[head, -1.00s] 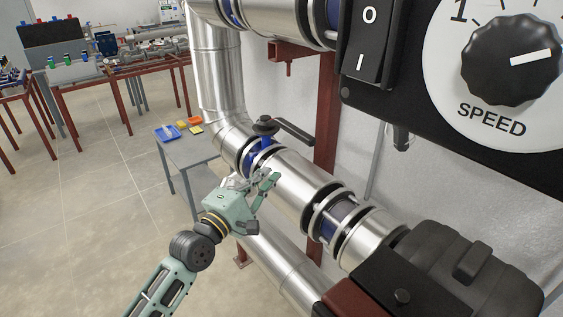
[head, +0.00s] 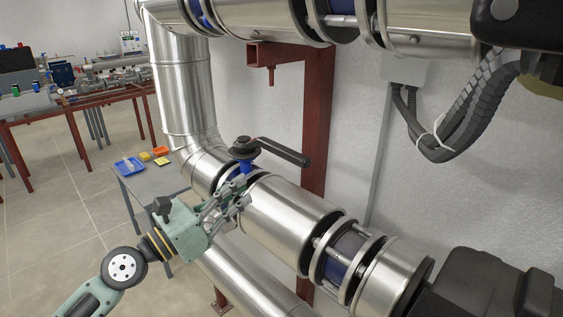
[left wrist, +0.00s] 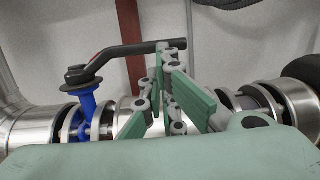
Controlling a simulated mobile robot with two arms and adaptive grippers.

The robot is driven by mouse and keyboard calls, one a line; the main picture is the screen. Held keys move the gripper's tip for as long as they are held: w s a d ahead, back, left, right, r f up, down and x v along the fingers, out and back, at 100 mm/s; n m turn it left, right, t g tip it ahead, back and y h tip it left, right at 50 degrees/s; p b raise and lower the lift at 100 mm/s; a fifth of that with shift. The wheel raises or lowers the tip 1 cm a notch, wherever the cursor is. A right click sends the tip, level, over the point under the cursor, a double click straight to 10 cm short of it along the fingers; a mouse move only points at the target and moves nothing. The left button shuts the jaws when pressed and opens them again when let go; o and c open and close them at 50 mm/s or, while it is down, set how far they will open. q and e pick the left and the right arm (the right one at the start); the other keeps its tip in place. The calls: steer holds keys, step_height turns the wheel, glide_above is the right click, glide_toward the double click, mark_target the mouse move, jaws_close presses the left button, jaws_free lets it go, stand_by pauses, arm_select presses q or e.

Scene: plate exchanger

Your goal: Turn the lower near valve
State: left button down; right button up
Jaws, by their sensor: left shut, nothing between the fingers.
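The lower near valve has a blue stem and a black lever (head: 280,151) on top of the lower steel pipe. The lever points right and slightly toward the camera. In the left wrist view the lever (left wrist: 125,51) runs from its pivot at the left toward the fingers. My left gripper (head: 240,188) is shut and empty, just in front of and below the lever's pivot in the head view. In the wrist view its fingertips (left wrist: 170,52) overlap the lever's free end; I cannot tell whether they touch. My right gripper is not in view.
The lower pipe (head: 285,215) carries a flanged joint (head: 345,255) at right. An upper pipe (head: 280,18) crosses above. A red-brown post (head: 318,120) stands behind the lever. A small grey table (head: 150,185) with coloured trays stands at left, beside open floor.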

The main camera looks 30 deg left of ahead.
mark_target(286, 157)
arm_select(q)
steer(key=p+x, duration=0.5)
steer(key=x, duration=0.5)
steer(key=shift+w+a+r, duration=0.1)
steer(key=shift+w+a, duration=0.05)
steer(key=shift+w+d+p, duration=0.25)
steer(key=shift+w+p, duration=0.05)
steer(key=shift+w, duration=0.3)
steer(key=shift+p+x, duration=0.5)
steer(key=shift+x, duration=0.3)
steer(key=shift+a+r, duration=0.1)
steer(key=shift+a, duration=0.05)
